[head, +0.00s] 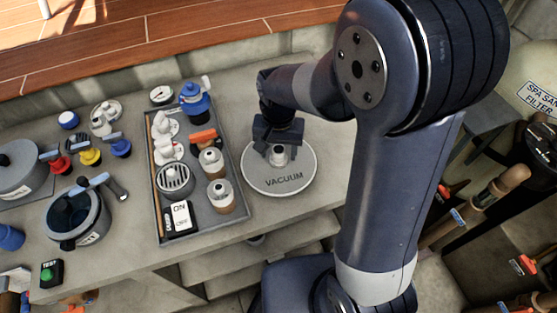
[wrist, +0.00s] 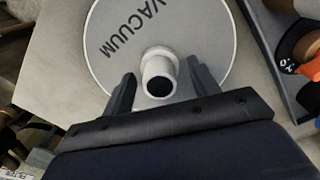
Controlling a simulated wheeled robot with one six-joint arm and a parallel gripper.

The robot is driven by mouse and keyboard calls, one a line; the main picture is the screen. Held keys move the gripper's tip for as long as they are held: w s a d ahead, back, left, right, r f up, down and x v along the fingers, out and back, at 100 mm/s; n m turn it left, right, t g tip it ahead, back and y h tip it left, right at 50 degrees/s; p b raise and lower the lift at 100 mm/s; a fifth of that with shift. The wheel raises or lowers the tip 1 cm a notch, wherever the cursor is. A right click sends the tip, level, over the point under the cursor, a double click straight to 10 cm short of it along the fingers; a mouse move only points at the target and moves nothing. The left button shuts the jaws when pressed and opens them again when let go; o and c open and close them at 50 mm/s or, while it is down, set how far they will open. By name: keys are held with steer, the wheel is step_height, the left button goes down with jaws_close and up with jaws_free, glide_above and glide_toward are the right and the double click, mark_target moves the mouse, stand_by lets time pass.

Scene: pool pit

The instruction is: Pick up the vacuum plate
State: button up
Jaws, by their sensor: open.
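The vacuum plate (head: 290,182) is a flat, round, light grey disc marked VACUUM, with a short hollow spout standing up from it. It lies flat on the grey counter, right of the tray. In the wrist view the plate (wrist: 195,30) fills the upper middle, and its spout (wrist: 159,72) shows a dark opening. My gripper (head: 277,148) is above the plate, pointing down. In the wrist view my gripper (wrist: 160,82) is open, with one finger on each side of the spout. I see gaps between fingers and spout; the fingers' exact height is unclear.
A grey tray (head: 242,213) with fittings and an ON/OFF sign stands close left of the plate. A strainer pot (head: 77,222) and several coloured valves are farther left. The counter (head: 335,160) right of the plate is bare. A SPA SAND FILTER tank (head: 525,75) stands at right.

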steer(key=shift+c, duration=0.3)
jaws_close()
stand_by(0.3)
